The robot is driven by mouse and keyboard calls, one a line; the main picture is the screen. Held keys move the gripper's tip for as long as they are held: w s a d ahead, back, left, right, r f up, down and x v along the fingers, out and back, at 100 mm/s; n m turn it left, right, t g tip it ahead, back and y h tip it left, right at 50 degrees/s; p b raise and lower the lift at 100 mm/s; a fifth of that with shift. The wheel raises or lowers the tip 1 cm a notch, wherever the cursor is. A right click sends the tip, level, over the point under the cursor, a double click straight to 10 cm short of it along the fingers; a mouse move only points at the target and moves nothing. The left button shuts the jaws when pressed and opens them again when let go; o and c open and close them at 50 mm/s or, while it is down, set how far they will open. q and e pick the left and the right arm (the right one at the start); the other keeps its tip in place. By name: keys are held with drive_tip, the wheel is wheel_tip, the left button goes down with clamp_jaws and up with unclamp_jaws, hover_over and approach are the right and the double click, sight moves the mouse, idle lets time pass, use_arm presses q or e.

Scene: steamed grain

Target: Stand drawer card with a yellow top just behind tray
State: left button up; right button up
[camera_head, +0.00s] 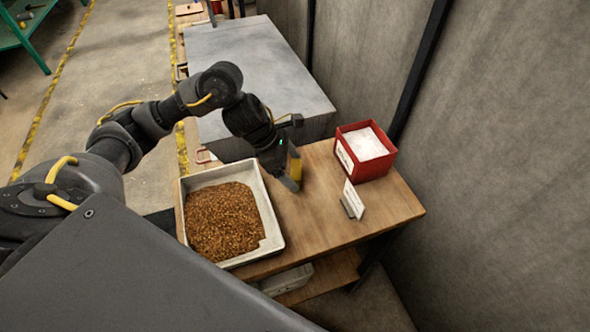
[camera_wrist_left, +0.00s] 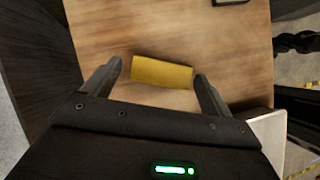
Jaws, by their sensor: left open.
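The drawer card's yellow top (camera_head: 294,166) shows beside my left gripper (camera_head: 284,176), right of the tray's far corner. In the left wrist view, the yellow top (camera_wrist_left: 162,72) is a band lying across the space between the fingertips of my left gripper (camera_wrist_left: 160,78). Its right end is close to the right finger; whether they touch is unclear. The gripper is open and low over the table. The white tray (camera_head: 271,212) holds brown grain. Its pale edge also shows at lower right in the left wrist view (camera_wrist_left: 272,130).
A red box (camera_head: 348,163) with white contents stands at the wooden table's (camera_head: 320,225) far right. A small white card (camera_head: 354,197) stands on a grey base in front of it. A grey cabinet (camera_head: 260,70) adjoins behind. Bare wood lies between tray and white card.

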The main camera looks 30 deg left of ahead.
use_arm(q)
drive_tip(key=v, duration=1)
drive_tip(key=shift+s, duration=0.1)
